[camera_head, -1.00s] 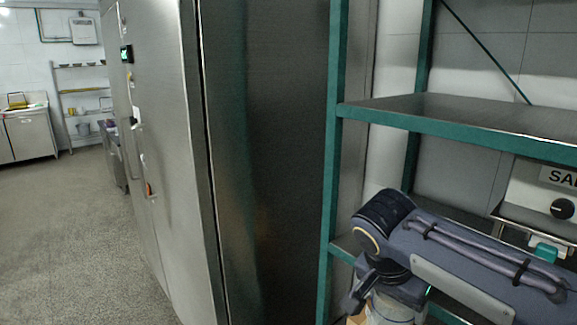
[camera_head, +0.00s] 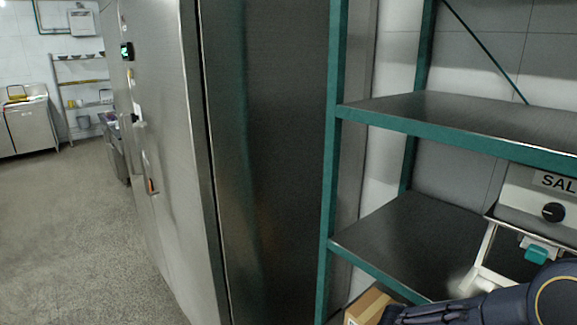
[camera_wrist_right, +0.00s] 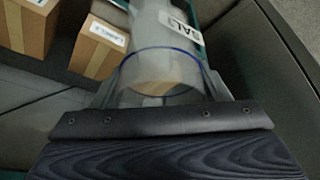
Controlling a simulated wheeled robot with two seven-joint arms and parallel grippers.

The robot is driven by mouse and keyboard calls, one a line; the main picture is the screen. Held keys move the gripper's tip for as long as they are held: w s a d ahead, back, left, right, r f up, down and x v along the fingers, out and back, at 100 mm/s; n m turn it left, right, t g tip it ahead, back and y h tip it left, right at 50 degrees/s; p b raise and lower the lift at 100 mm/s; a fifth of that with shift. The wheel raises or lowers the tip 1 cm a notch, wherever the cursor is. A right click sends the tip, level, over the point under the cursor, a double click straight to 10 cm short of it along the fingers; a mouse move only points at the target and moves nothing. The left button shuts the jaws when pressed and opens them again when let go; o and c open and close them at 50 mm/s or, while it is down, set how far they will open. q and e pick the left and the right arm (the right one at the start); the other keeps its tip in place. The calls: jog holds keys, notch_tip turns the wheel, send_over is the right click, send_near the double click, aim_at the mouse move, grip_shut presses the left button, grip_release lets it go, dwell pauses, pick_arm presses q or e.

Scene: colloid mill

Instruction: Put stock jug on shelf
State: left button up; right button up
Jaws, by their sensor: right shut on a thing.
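The stock jug (camera_wrist_right: 165,50) is a translucent, whitish vessel with a dark blue line round it and a partly readable label. It shows in the right wrist view, between the fingers of my right gripper (camera_wrist_right: 161,86), which is shut on it. In the head view my right arm crosses the bottom right corner; its gripper and the jug are out of that picture. The shelf is a rack with teal posts and dark metal boards: an upper board (camera_head: 450,115) and a lower board (camera_head: 405,232). The visible left part of the lower board is bare. My left gripper is not in view.
A white and grey unit marked "SAL" (camera_head: 528,205), with a black knob, stands at the right of the lower board. A cardboard box (camera_head: 368,307) sits below that board; boxes (camera_wrist_right: 97,47) also show in the wrist view. A tall steel cabinet (camera_head: 265,160) stands left of the rack.

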jog(key=shift+s+a+f+n+y, duration=0.15)
jog(key=shift+s+a+f+n, duration=0.15)
jog(key=shift+s+f, duration=0.35)
jog(key=shift+s+a+f+n+y, duration=0.2)
jog(key=shift+s+f+n, duration=0.25)
jog(key=shift+f, duration=0.3)
jog(key=shift+r, duration=0.1)
